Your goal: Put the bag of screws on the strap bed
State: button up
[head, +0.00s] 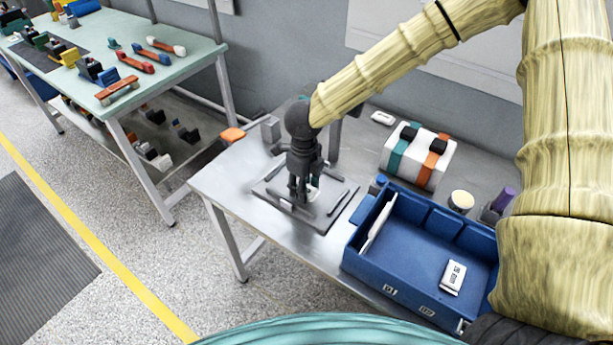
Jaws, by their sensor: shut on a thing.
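My gripper (303,196) is dark grey and points down over a flat grey plate (335,217) on the metal table. It is shut on a small pale thing (315,183), mostly hidden by the fingers. I cannot tell for sure that this is the bag of screws, or whether it touches the plate. No other bag of screws is clearly visible. A white block (431,178) with a teal and an orange strap and black buckles stands at the back of the table, right of my gripper. It may be the strap bed.
A blue divided bin (408,260) holding a white labelled piece (453,277) stands at the front right of the metal table (222,184). A cream-topped round container (460,201) is behind it. A tool bench (187,73) stands further left.

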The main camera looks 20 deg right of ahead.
jog(key=w, duration=0.1)
jog(key=w+d+p, duration=0.1)
jog(key=w, duration=0.1)
jog(key=w+d, duration=0.1)
jog(key=w, duration=0.1)
jog(key=shift+d+f, duration=0.2)
jog(key=shift+f+p, duration=0.75)
jog(key=shift+f, duration=1.05)
jog(key=shift+f, duration=0.15)
jog(key=o, duration=1)
notch_tip(320, 180, up, 12)
jog(key=shift+r+b, duration=0.15)
jog(key=shift+b, duration=0.85)
